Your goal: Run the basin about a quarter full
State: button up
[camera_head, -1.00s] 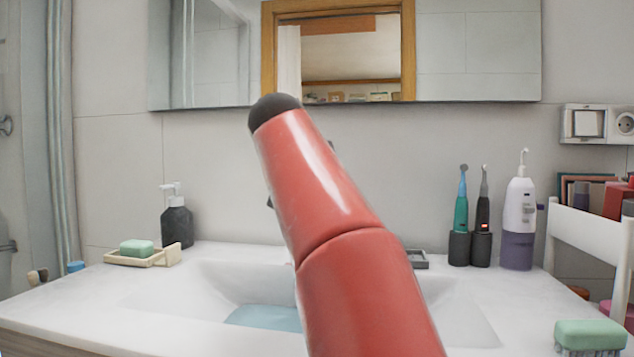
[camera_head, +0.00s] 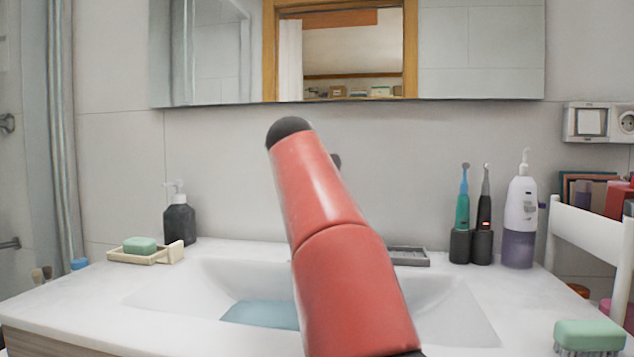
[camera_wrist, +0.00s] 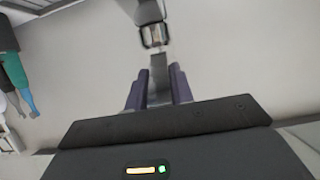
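The white basin (camera_head: 215,275) is set in the counter, with a shallow pool of blue water (camera_head: 260,314) on its floor. My red arm hides the right part of the pool and most of the faucet. In the wrist view the grey metal faucet (camera_wrist: 153,35) reaches down from the top, and its narrow lever-like part (camera_wrist: 158,75) lies between the two dark purple fingers of my gripper (camera_wrist: 159,88). The fingers stand apart on either side of it. I cannot tell whether they touch it. The gripper is hidden in the head view.
A soap dish with green soap (camera_head: 140,245) and a dark pump bottle (camera_head: 179,220) stand left of the basin. Electric toothbrushes (camera_head: 461,220) and a white-and-purple dispenser (camera_head: 520,215) stand to the right. A green brush (camera_head: 590,336) is at the right front. A mirror hangs behind.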

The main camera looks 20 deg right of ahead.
grip_shut()
jog(key=shift+f, duration=0.1)
jog(key=f+t+b, duration=0.1)
jog(key=b, duration=0.3)
jog(key=shift+s+a+f+h+b, duration=0.1)
jog(key=shift+s+f+h+b, duration=0.05)
jog(key=shift+h+b, duration=0.25)
jog(key=t+b, duration=0.1)
jog(key=b, duration=0.2)
jog(key=f+h+b, duration=0.1)
jog(key=b, duration=0.3)
jog(key=shift+s+a+f+t, duration=0.1)
jog(key=shift+s+f+t, duration=0.1)
jog(key=shift+t, duration=0.2)
jog(key=shift+t+h+b, duration=0.4)
jog(key=shift+b, duration=0.8)
jog(key=shift+r, duration=0.15)
